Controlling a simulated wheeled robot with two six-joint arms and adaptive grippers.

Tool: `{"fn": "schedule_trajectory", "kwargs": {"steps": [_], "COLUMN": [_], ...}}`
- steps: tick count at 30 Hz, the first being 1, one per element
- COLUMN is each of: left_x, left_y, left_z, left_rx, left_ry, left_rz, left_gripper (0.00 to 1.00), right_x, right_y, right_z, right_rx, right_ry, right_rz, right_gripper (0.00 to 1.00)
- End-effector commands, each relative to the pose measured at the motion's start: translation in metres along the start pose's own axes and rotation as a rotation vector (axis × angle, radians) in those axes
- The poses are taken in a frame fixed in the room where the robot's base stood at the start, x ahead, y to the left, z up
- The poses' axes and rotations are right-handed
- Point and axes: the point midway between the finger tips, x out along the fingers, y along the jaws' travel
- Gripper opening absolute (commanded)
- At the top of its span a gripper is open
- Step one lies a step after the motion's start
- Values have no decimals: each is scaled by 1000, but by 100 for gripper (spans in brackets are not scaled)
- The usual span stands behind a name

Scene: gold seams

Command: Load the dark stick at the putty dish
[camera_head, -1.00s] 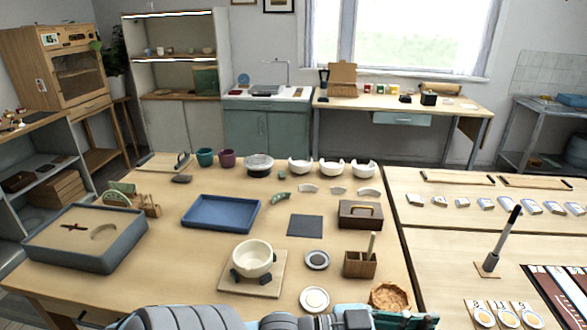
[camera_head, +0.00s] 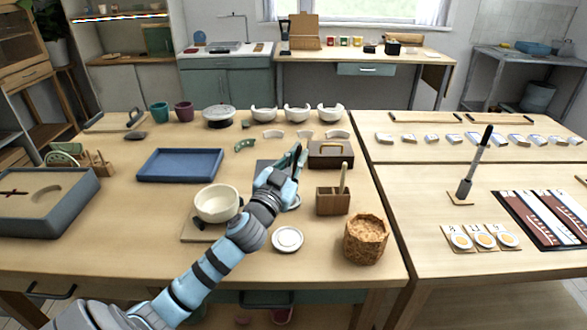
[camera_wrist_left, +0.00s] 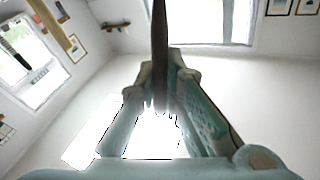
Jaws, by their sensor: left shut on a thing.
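My left gripper (camera_head: 294,162) is over the middle of the table, fingers pointing away from me. In the left wrist view it is shut on a dark stick (camera_wrist_left: 160,50), which stands up between the fingers; its far end runs out of the picture. A round white dish (camera_head: 287,239) with a pale cream middle lies in front of the gripper. A second round dish (camera_head: 294,206) is mostly hidden under my wrist. I cannot tell for sure which one holds putty. My right gripper is not in view.
A wooden holder (camera_head: 333,203) with one light stick (camera_head: 343,177) stands right of the gripper. A cream bowl (camera_head: 216,205) sits to the left, a lidded wooden box (camera_head: 330,155) behind the holder, a woven basket (camera_head: 366,240) at the front right. A blue tray (camera_head: 180,166) lies further left.

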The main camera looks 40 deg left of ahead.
Motion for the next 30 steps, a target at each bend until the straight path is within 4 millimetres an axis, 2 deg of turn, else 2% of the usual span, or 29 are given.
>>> {"fn": "schedule_trajectory", "kwargs": {"steps": [1, 5, 18, 23, 30], "left_x": [5, 9, -2, -2, -2], "left_y": [-6, -11, 3, 3, 3], "left_z": [3, 6, 56, 58, 56], "left_rx": [14, 31, 31, 31, 31], "left_ry": [2, 1, -1, 0, 0], "left_rz": [-25, -49, -46, -45, -45], "left_gripper": [0, 0, 0, 0, 0], "right_x": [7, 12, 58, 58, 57], "right_y": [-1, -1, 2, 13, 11], "right_z": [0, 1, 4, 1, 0], "right_rx": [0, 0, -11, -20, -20], "right_ry": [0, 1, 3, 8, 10], "right_rz": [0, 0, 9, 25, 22], "right_gripper": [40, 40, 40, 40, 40]}}
